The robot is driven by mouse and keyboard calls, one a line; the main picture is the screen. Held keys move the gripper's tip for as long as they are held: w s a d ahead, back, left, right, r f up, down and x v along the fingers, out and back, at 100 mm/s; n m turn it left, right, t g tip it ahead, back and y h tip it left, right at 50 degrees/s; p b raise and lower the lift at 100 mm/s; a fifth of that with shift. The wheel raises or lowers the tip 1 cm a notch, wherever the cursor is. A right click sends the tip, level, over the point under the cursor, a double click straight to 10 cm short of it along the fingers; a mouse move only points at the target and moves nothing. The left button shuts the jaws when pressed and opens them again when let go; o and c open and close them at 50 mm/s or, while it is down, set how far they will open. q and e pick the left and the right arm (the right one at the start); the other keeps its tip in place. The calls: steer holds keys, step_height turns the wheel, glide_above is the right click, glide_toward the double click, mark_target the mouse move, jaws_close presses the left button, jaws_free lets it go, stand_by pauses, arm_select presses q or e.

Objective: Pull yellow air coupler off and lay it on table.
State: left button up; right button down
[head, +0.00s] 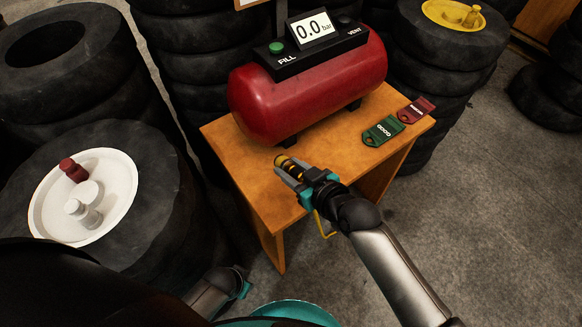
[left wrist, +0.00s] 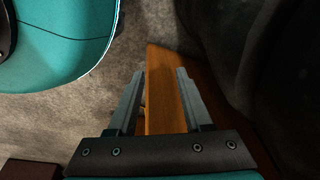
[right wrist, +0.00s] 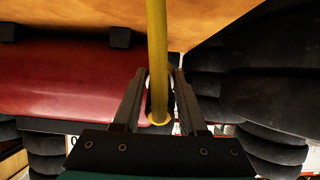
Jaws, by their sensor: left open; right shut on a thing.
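The yellow air coupler (head: 287,163) shows as yellow and dark bands between the fingers of my right gripper (head: 289,172), which is shut on it. It appears over the front part of the wooden table (head: 345,150); I cannot tell whether it touches the top. In the right wrist view a yellow hose (right wrist: 157,55) runs to a yellow ring (right wrist: 158,121) between the fingers. My left gripper (left wrist: 160,95) is open and empty, low in front of the table, whose wooden edge (left wrist: 163,75) shows beyond its fingers.
A red air tank (head: 310,92) with a display reading 0.0 bar (head: 311,28) stands at the table's back. A green tag (head: 383,131) and a red tag (head: 416,110) lie at its right. Tyre stacks (head: 175,240) flank the table. Its middle is bare.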

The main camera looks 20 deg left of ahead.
step_height(320, 180, down, 2)
steer(key=shift+b, duration=0.95)
steer(key=shift+f+b, duration=0.9)
steer(key=shift+b, duration=0.05)
steer(key=shift+f+b, duration=0.55)
arm_select(q)
steer(key=w+d+r, duration=0.1)
steer(key=w+r, duration=0.1)
steer(key=r, duration=0.3)
steer(key=w+d+r+t, duration=0.1)
steer(key=w+d+r, duration=0.1)
steer(key=r, duration=0.3)
steer(key=shift+w+r+b, duration=0.35)
steer(key=shift+w, duration=0.5)
arm_select(e)
steer(key=shift+f, duration=0.3)
steer(key=shift+c, duration=1.8)
jaws_free()
